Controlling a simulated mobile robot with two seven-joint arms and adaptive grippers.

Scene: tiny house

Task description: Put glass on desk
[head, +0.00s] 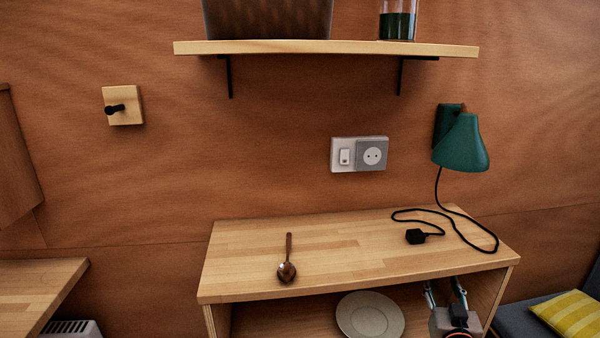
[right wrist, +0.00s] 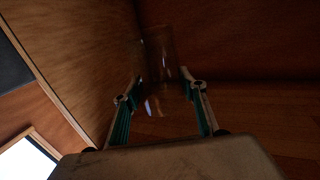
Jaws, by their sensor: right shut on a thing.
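The desk (head: 340,250) has a light wooden top with an open compartment below it. A clear glass (right wrist: 160,60) stands between the fingers of my right gripper (right wrist: 165,100) in the right wrist view, and the fingers are shut on it. In the head view my right gripper (head: 445,292) is at the compartment's right end, below the desk top's front edge. The glass cannot be made out there. My left gripper is not in view.
A plate (head: 370,315) is in the compartment. A green lamp (head: 461,145) hangs above the right end. The desk top's front middle is clear.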

